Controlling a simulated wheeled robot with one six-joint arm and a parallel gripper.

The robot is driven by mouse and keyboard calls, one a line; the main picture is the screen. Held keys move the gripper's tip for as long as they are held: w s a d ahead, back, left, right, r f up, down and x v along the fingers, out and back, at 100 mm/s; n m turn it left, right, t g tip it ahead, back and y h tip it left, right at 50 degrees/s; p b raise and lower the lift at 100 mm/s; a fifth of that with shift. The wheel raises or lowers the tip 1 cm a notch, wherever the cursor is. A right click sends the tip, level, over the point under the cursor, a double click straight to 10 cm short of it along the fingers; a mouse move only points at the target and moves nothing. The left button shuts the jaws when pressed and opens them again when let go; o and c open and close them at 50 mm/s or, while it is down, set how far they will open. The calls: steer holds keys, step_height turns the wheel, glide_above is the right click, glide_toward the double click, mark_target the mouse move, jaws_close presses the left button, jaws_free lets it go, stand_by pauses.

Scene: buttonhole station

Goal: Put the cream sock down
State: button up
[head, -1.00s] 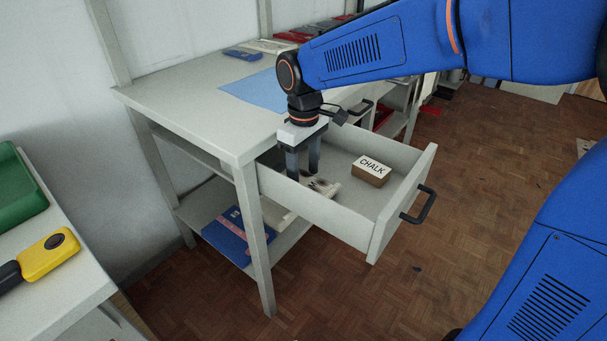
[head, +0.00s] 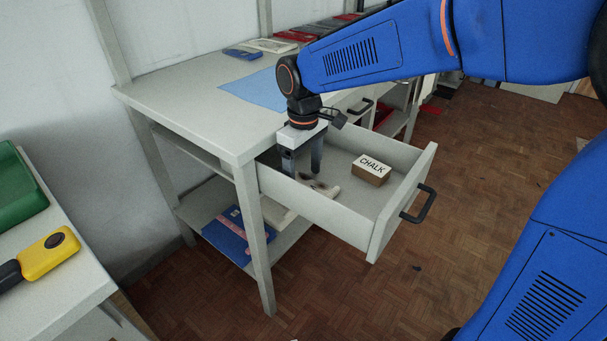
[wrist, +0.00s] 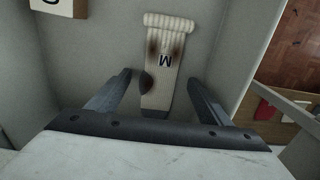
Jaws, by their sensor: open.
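The cream sock (wrist: 173,48) lies flat on the floor of the open drawer (head: 375,204), with its ribbed cuff at the top of the wrist view. It has brown stains, a dark patch and a letter M. In the head view the sock (head: 330,190) shows only in part, behind the drawer's side wall and my gripper. My gripper (wrist: 160,85) is open over the sock's near end, one finger on each side, apart from the fabric. In the head view my gripper (head: 302,168) points down into the drawer.
A box marked CHALK (head: 371,170) sits in the drawer to the right of the sock. The drawer's walls stand close around my gripper. A blue cloth (head: 256,90) lies on the table (head: 190,98). A yellow tool (head: 48,254) lies on the left bench.

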mark_target(304, 183)
step_height(304, 183, up, 12)
stand_by(0.5)
